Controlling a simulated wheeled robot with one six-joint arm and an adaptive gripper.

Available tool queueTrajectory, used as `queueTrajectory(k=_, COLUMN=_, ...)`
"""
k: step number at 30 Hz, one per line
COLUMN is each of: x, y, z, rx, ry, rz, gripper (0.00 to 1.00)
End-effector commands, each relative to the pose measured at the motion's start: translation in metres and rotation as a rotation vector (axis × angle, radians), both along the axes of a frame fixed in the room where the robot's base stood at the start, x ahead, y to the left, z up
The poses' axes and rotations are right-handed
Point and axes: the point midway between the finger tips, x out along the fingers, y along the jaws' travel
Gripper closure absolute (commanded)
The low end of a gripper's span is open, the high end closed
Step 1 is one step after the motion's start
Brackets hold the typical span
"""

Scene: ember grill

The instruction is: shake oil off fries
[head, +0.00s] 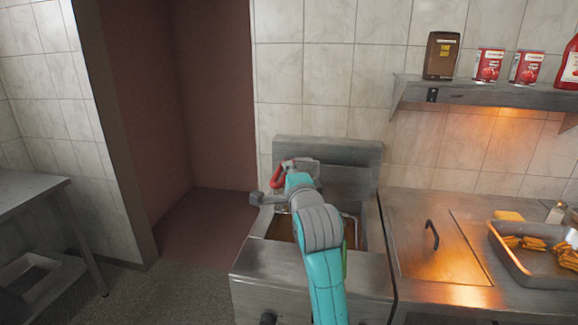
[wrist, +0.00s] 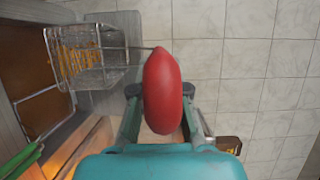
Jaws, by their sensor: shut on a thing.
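My gripper (wrist: 161,90) is shut on the red handle (wrist: 163,85) of a wire fry basket (wrist: 112,58), one finger on each side. Golden fries (wrist: 82,58) show inside the basket. In the wrist view the basket appears beside the dark oil (wrist: 25,75) of the fryer, against its metal edge; I cannot tell its exact height. In the head view the red handle (head: 276,174) shows at the back left of the fryer (head: 262,285), and my arm hides much of the oil. A green handle (wrist: 18,163) sits at the fryer's other side.
Right of the fryer is a steel counter with a black-handled lid (head: 432,235) and a metal tray (head: 525,272) holding fries. A shelf (head: 480,92) with cans and bottles hangs above. A steel table (head: 25,190) stands left; floor between is clear.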

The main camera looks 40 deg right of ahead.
Motion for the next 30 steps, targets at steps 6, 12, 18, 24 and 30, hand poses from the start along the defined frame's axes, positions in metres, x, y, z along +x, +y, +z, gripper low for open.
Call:
queueTrajectory(k=6, x=0.0, y=0.0, z=0.024, rx=-0.004, ry=-0.007, rz=0.0, gripper=1.0)
queueTrajectory(k=12, x=0.0, y=0.0, z=0.037, rx=-0.003, ry=-0.004, rz=0.0, gripper=1.0)
queueTrajectory(k=18, x=0.0, y=0.0, z=0.02, rx=-0.001, ry=0.0, rz=0.0, gripper=1.0)
queueTrajectory(k=24, x=0.0, y=0.0, z=0.001, rx=-0.002, ry=-0.002, rz=0.0, gripper=1.0)
queueTrajectory(k=30, x=0.0, y=0.0, z=0.01, rx=-0.003, ry=-0.006, rz=0.0, gripper=1.0)
